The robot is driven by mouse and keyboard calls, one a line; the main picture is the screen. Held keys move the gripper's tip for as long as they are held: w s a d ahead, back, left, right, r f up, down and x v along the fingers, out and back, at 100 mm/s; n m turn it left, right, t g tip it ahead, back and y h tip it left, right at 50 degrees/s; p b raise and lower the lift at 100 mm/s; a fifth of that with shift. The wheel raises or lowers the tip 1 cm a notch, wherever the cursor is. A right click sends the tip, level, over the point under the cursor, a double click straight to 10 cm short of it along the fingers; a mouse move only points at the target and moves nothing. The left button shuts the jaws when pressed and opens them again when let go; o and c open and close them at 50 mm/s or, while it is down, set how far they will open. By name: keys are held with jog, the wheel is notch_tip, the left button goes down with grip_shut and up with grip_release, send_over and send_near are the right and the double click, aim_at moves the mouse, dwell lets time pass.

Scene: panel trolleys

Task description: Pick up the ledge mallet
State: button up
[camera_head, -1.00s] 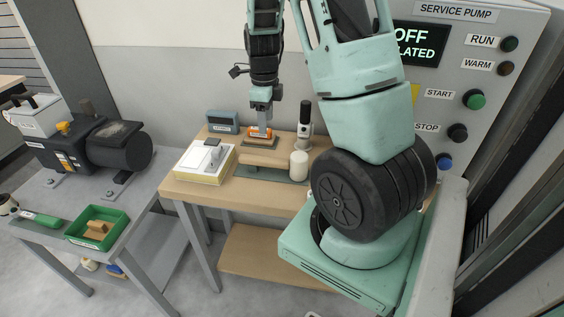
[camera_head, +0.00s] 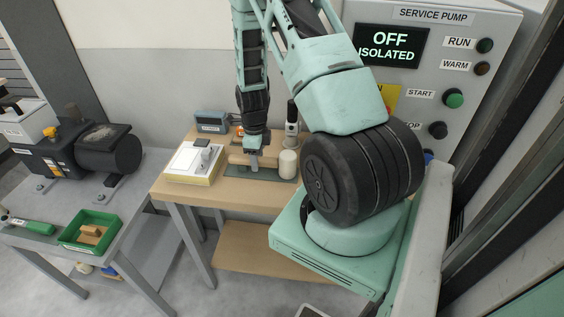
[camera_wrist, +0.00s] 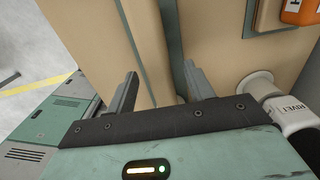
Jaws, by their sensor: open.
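No object shows clearly enough for me to name it as the ledge mallet. A tool with a green handle (camera_head: 30,226) lies at the front left of the left trolley; its head is cut off by the picture edge. On the wooden bench, my gripper (camera_head: 254,163) points down at a pale wooden block (camera_head: 240,158), in front of an orange item (camera_head: 239,131). In the wrist view, my gripper (camera_wrist: 160,85) is open, its two fingers apart over a beige wooden surface (camera_wrist: 105,40). Nothing is seen held. Contact cannot be told.
A white cylinder (camera_head: 288,164) stands just right of my gripper; a part marked RIVET (camera_wrist: 298,112) is close to the right finger. A white-topped box (camera_head: 190,163) is to the left. A green bin (camera_head: 90,232) and a dark motor (camera_head: 105,150) are on the left trolley.

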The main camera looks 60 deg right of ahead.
jog(key=shift+f, duration=1.35)
grip_shut()
dwell(0.4)
